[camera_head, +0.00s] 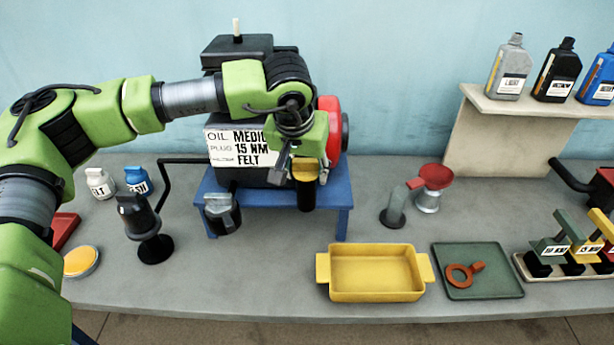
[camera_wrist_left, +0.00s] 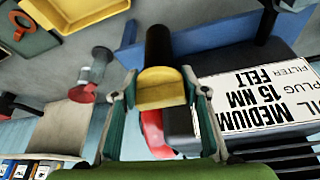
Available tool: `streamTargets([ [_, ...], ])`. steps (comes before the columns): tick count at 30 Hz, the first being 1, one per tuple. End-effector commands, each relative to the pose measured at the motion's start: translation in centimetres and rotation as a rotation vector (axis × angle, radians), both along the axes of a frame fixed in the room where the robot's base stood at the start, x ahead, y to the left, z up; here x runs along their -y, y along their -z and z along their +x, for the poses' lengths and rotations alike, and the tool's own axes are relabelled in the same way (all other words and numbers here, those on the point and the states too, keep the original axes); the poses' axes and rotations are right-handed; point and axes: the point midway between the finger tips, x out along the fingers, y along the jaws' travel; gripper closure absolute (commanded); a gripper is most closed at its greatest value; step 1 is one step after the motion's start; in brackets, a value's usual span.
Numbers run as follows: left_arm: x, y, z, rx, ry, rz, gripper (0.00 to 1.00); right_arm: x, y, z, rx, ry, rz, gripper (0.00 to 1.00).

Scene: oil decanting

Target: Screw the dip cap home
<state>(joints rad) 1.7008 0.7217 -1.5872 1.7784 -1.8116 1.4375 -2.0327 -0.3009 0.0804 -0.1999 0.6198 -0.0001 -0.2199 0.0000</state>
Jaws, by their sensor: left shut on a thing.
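A yellow cap-like piece (camera_head: 306,171) sits at the front right of the engine block (camera_head: 238,148), with a black cylinder (camera_head: 305,197) directly below it. My left gripper (camera_head: 303,158) is shut on the yellow piece from above. In the left wrist view, the yellow piece (camera_wrist_left: 161,88) lies between the two fingers of my left gripper (camera_wrist_left: 160,95), and the black cylinder (camera_wrist_left: 159,45) extends beyond it. I cannot tell whether the yellow piece is the dip cap or how it joins the engine. My right gripper is not in view.
The engine stands on a blue stand (camera_head: 342,205). A yellow tray (camera_head: 375,292), a green tray (camera_head: 500,288) with an orange ring tool (camera_head: 460,275), and a red funnel (camera_head: 434,176) are to the right. A shelf (camera_head: 500,128) holds bottles. Bare bench lies in front of the stand.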

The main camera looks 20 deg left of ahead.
Motion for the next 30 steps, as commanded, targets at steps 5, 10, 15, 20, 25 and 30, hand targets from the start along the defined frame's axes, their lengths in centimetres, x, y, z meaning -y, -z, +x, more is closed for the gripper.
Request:
streamTargets([
  [5,0.0,0.1,-0.1,-0.002,0.052,0.001,0.89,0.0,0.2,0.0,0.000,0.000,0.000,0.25],
  [10,0.0,0.1,0.0,-0.002,0.051,0.002,0.51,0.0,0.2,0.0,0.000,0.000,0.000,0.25],
  [15,0.0,0.0,0.0,-0.002,0.050,0.001,0.40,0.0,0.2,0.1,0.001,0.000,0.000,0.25],
  [20,0.0,0.0,0.0,-0.002,0.049,0.002,0.40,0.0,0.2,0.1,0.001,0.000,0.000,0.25],
  [25,0.0,-0.4,0.0,-0.001,0.048,0.001,0.40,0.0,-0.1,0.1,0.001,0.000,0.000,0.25],
  [30,0.0,-1.8,0.0,0.000,0.048,0.000,0.40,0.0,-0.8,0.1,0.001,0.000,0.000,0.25],
])
